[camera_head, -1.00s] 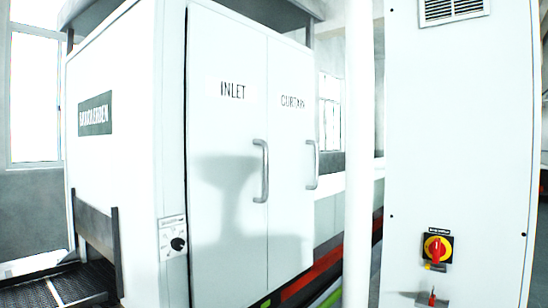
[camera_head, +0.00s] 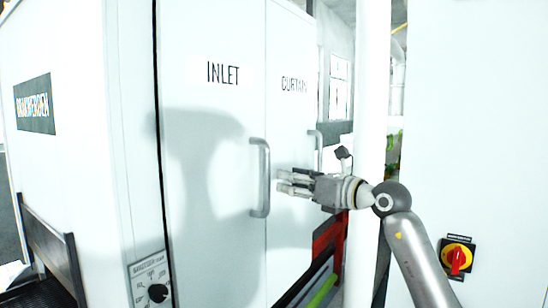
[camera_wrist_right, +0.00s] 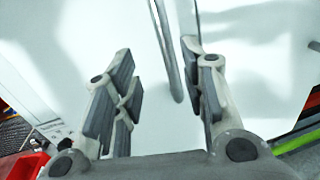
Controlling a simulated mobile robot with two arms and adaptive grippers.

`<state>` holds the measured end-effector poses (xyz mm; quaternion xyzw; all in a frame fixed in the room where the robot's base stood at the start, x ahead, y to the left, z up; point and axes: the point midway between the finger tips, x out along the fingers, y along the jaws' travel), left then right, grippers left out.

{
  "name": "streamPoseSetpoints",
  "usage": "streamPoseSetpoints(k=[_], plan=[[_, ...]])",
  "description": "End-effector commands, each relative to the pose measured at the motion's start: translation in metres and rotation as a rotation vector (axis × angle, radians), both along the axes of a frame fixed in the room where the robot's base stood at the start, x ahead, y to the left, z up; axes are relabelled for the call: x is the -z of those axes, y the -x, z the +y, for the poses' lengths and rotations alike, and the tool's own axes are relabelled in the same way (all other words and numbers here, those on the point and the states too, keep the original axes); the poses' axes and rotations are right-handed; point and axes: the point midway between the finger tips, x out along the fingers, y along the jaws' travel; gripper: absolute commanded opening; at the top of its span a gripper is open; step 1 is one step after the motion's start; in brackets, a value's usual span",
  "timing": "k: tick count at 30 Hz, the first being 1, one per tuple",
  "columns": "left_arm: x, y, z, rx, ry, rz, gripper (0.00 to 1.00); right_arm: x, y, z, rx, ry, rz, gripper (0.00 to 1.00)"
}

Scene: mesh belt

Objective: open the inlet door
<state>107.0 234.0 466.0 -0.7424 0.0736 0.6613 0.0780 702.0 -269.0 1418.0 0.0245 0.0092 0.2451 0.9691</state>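The inlet door (camera_head: 205,125) is a white panel marked INLET and looks shut. Its grey bar handle (camera_head: 260,178) stands upright on its right edge. My right gripper (camera_head: 281,183) is just to the right of this handle, with its fingers pointing left toward it. In the right wrist view my right gripper (camera_wrist_right: 160,88) has its fingers spread, and the lower part of the handle (camera_wrist_right: 170,60) shows in the gap between them. The gripper is open and does not hold the bar. Whether a finger touches it, I cannot tell. My left gripper is not seen.
The curtain door (camera_head: 290,110) with its own handle (camera_head: 316,150) adjoins on the right. A white post (camera_head: 372,90) and a cabinet with a red and yellow switch (camera_head: 457,257) stand farther right. A black knob (camera_head: 158,292) is at lower left.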

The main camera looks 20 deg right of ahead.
Motion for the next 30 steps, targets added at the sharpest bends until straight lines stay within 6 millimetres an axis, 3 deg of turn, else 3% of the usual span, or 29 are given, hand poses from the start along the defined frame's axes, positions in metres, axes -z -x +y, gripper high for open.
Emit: streamPoseSetpoints(k=[1, 5, 13, 21, 30], plan=[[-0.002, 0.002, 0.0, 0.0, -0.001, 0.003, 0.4, -0.011, 0.003, -0.003, 0.016, 0.028, -0.016, 0.39], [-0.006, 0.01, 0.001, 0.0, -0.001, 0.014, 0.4, -0.018, -0.001, -0.003, 0.03, 0.047, -0.026, 0.39], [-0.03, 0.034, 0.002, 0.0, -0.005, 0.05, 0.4, -0.02, -0.043, 0.019, 0.028, 0.042, -0.022, 0.39], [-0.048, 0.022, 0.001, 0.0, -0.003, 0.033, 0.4, -0.018, -0.079, 0.037, 0.028, 0.042, -0.023, 0.39], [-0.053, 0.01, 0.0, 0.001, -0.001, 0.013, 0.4, -0.015, -0.092, 0.043, 0.029, 0.044, -0.024, 0.39]])
